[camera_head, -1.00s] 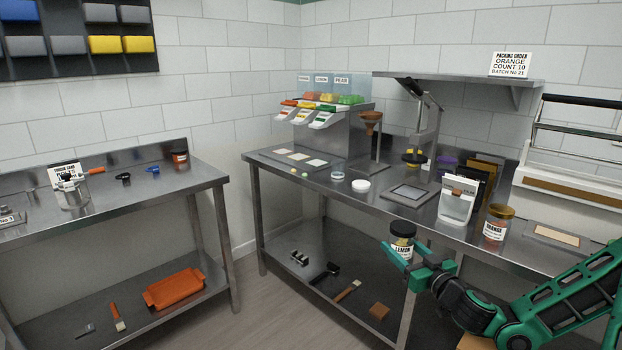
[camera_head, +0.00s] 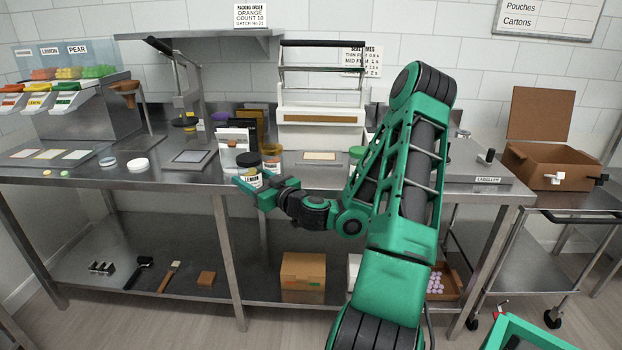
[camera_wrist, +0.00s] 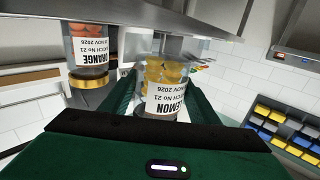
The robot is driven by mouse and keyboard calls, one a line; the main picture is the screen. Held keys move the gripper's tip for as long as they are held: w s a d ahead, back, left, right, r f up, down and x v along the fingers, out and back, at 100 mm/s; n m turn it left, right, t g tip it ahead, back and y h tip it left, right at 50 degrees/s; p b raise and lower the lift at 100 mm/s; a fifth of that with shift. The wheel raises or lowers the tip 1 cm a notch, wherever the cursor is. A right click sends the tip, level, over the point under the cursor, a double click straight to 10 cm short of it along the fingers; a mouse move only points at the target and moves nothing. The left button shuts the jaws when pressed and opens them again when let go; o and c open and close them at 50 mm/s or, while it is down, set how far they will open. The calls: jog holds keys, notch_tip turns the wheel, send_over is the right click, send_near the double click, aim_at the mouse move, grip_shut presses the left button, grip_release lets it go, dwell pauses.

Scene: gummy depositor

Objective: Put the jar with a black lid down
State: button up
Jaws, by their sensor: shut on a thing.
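The jar with a black lid (camera_head: 249,168) carries a lemon label and stands upright between the fingers of my gripper (camera_head: 254,190) at the front edge of the steel bench (camera_head: 150,178). In the wrist view the lemon jar (camera_wrist: 165,88) shows yellow contents and sits between my green fingers (camera_wrist: 165,100); that picture is upside down. My gripper is shut on it. I cannot tell whether its base touches anything. The orange jar with a gold lid (camera_head: 272,163) stands on the bench just behind and right of it, and also shows in the wrist view (camera_wrist: 88,55).
A white card holder (camera_head: 232,148) stands behind the held jar. A grey plate (camera_head: 190,157) and a white round lid (camera_head: 138,165) lie to the left. Bare bench top shows between these. A sealer (camera_head: 320,115) stands at the back. An open carton (camera_head: 540,150) is at the right.

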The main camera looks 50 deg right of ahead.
jog(key=s+d+r+m+h, duration=0.1)
jog(key=s+d+r+h, duration=0.1)
jog(key=d, duration=0.4)
jog(key=s+d+r+m+h, duration=0.2)
jog(key=s+d+r+h, duration=0.1)
jog(key=s+d+r, duration=0.2)
jog(key=shift+s+d+r+g, duration=0.25)
jog(key=shift+d+r+g, duration=0.05)
jog(key=shift+d+r, duration=0.35)
jog(key=shift+f, duration=0.1)
jog(key=w+d+f, duration=0.1)
jog(key=d+f, duration=0.1)
jog(key=d, duration=0.1)
jog(key=w+d+f, duration=0.1)
jog(key=d+f, duration=0.1)
jog(key=d, duration=0.2)
jog(key=w+d+f, duration=0.1)
jog(key=d+f, duration=0.2)
jog(key=d, duration=0.1)
jog(key=shift+w, duration=0.4)
jog(key=shift+f, duration=1.75)
jog(key=shift+f, duration=0.2)
jog(key=o, duration=1.5)
